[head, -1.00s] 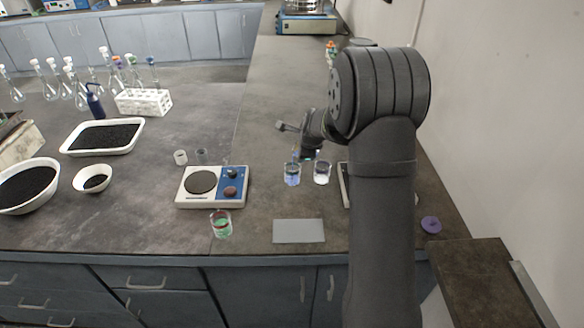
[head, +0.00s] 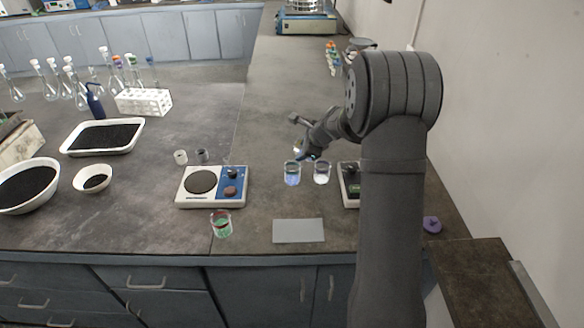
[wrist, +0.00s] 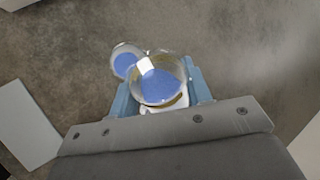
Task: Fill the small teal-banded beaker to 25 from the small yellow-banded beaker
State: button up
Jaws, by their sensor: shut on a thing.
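My gripper (wrist: 160,95) is shut on a small glass beaker (wrist: 158,82) with blue liquid and a yellowish band low on its wall. In the head view my gripper (head: 303,148) is above and behind two standing beakers, and the held beaker is mostly hidden. The left standing beaker (head: 292,174) holds blue liquid; it seems to be the smaller-looking beaker (wrist: 125,62) beside the held one in the wrist view. Its band colour and liquid level are too small to read. No stream of liquid shows between them.
A clear-looking beaker (head: 322,173) stands close at right, near a partly hidden device (head: 350,185). Bench behind the beakers is mostly clear.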

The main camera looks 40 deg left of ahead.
jog(key=shift+w, duration=0.1)
jog(key=shift+w+d+f+m+g+y, duration=0.3)
jog(key=shift+g+y, duration=0.1)
jog(key=shift+g, duration=0.3)
jog(key=shift+w+d+r+m+g+y, duration=0.25)
jog(key=shift+w+r+g+y, duration=0.1)
jog(key=shift+w+r+g, duration=0.2)
jog(key=shift+w+d+r+m+g+y, duration=0.25)
jog(key=shift+w+r+g+y, duration=0.15)
jog(key=shift+w+g, duration=0.1)
jog(key=shift+w+d+f+m+g+y+b, duration=0.15)
jog(key=shift+w+d+m+g+y, duration=0.1)
jog(key=shift+w+g+y, duration=0.15)
jog(key=shift+w+d+f+m+g+y+b, duration=0.1)
jog(key=shift+w+d+m+g+y+b, duration=0.1)
jog(key=shift+w+g+y, duration=0.15)
jog(key=shift+w+d+r+m+g+y, duration=0.35)
jog(key=shift+w+r+g+y, duration=0.2)
jog(key=shift+r+y, duration=0.1)
jog(key=shift+s, duration=0.1)
